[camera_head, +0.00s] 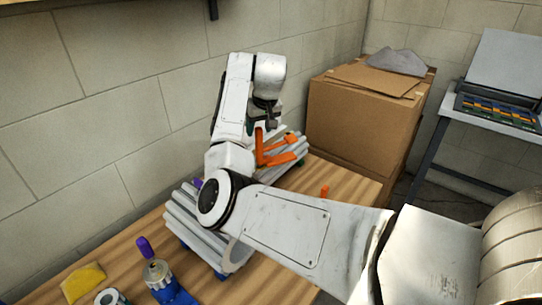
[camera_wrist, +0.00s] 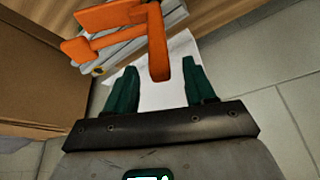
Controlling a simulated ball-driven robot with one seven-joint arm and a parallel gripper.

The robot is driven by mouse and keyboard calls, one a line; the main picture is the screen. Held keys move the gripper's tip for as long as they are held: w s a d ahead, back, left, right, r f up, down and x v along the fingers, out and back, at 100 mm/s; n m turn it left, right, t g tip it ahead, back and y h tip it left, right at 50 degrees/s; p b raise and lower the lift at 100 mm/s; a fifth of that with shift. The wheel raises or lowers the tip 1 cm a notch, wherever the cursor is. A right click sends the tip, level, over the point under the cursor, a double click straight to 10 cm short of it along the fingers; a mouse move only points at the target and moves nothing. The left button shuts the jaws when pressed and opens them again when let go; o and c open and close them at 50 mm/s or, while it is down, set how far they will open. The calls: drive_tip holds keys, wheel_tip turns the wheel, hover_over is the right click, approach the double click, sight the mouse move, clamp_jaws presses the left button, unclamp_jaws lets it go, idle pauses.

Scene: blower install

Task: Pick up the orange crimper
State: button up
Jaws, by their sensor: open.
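The orange crimper (camera_head: 278,152) lies on grey pipes at the far end of the wooden table, just past my arm. In the wrist view the crimper (camera_wrist: 108,18) fills the upper left, with one long handle (camera_wrist: 157,48) pointing down toward the space between my green fingers. My gripper (camera_wrist: 159,70) is open, its fingers spread on either side of that handle's lower end. Nothing is gripped, and I cannot tell whether a finger touches the handle. In the head view my arm partly hides the crimper and the fingertips are hard to make out.
Grey ribbed pipes (camera_head: 185,222) lie on the table (camera_head: 355,187) near my elbow. A small orange item (camera_head: 325,191) stands to their right. A purple-handled tool (camera_head: 150,262) and a yellow cloth (camera_head: 84,282) are at lower left. Cardboard boxes (camera_head: 350,120) stand behind the table.

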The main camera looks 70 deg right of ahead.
sight(276, 144)
drive_tip(key=shift+p+x, duration=0.3)
drive_tip(key=shift+x, duration=1.6)
drive_tip(key=shift+a, duration=0.1)
drive_tip(key=shift+c, duration=0.4)
clamp_jaws()
drive_tip(key=shift+r, duration=0.15)
